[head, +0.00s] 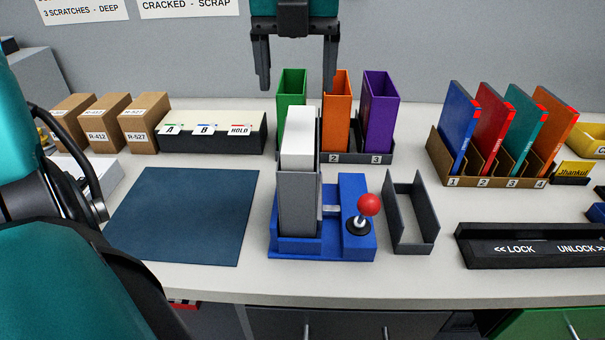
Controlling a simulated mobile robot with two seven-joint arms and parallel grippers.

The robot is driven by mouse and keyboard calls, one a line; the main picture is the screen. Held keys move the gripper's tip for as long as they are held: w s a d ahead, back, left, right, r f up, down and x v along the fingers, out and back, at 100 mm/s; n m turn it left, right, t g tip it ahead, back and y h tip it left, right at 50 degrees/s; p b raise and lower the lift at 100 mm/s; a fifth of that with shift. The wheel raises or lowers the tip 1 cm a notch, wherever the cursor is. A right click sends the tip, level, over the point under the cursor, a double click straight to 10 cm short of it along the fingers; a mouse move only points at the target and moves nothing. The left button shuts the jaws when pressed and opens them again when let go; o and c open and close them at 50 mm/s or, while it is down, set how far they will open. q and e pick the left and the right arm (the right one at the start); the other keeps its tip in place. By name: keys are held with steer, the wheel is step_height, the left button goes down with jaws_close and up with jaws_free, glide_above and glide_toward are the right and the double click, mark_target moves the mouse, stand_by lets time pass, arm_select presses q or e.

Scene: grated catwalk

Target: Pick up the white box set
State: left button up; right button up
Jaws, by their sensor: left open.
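The white box set (299,142) stands upright in a tall grey holder (298,215) on a blue base (345,245). Its upper part shows above the holder's front wall; its lower part is hidden. My left gripper (297,82) is at the top middle, pointing down, with its two fingers apart and nothing between them. In the picture it is above the white box set; I cannot tell the exact distance in depth. My right gripper is not in view.
A red-knobbed lever (368,206) rises on the blue base's right. Green (291,85), orange (337,100) and purple (380,105) holders stand close behind. An empty grey tray (411,215) lies right. The dark blue mat (185,215) at left is clear.

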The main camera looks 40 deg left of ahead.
mark_target(300, 127)
arm_select(q)
steer(key=f, duration=0.7)
steer(key=shift+w+f, duration=0.3)
steer(key=shift+c, duration=0.2)
jaws_close()
steer(key=shift+r, duration=0.1)
stand_by(0.5)
